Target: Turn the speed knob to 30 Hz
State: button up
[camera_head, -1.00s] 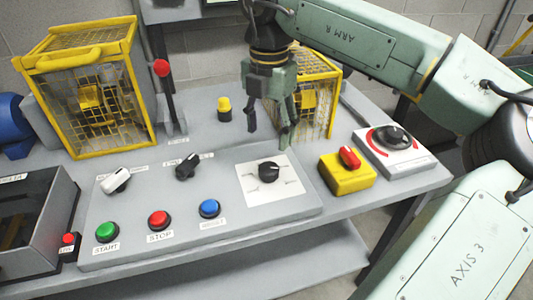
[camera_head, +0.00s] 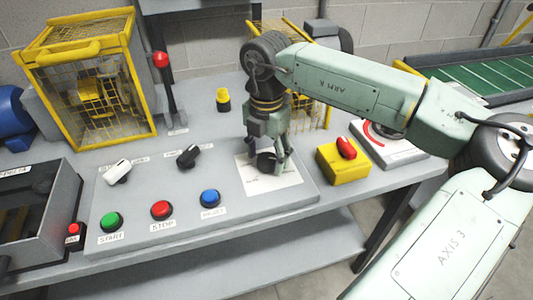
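The speed knob (camera_head: 266,162) is black and sits on a white dial plate (camera_head: 285,184) at the right end of the grey control panel. My gripper (camera_head: 270,160) points down at the knob, with its fingers around or right beside it. The fingers and wrist hide part of the knob and the dial's upper marks. I cannot tell whether the fingers touch the knob, nor where its pointer stands. The scale text is too small to read.
Green (camera_head: 110,221), red (camera_head: 161,210) and blue (camera_head: 210,198) buttons line the panel's front. A white selector (camera_head: 117,171) and a black selector (camera_head: 188,155) sit behind them. A yellow box with a red knob (camera_head: 344,160) stands close right of the dial. Yellow cages stand at the back.

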jog(key=c, duration=1.1)
jog(key=shift+o, duration=0.2)
jog(key=shift+n+b, duration=0.3)
jog(key=shift+b, duration=0.05)
jog(key=n+b, duration=0.2)
jog(key=shift+f+n, duration=0.15)
jog(key=shift+n, duration=0.15)
jog(key=n+b, duration=0.3)
jog(key=n, duration=0.3)
jog(key=shift+d, duration=0.15)
jog(key=n+b, duration=0.1)
jog(key=n, duration=0.6)
jog(key=shift+d+n+b, duration=0.1)
jog(key=shift+n+b, duration=0.2)
jog(key=shift+b, duration=0.1)
jog(key=n, duration=0.6)
jog(key=shift+w+r+n, duration=0.15)
jog(key=shift+r+n, duration=0.05)
jog(key=shift+n, duration=0.2)
jog(key=shift+b, duration=0.3)
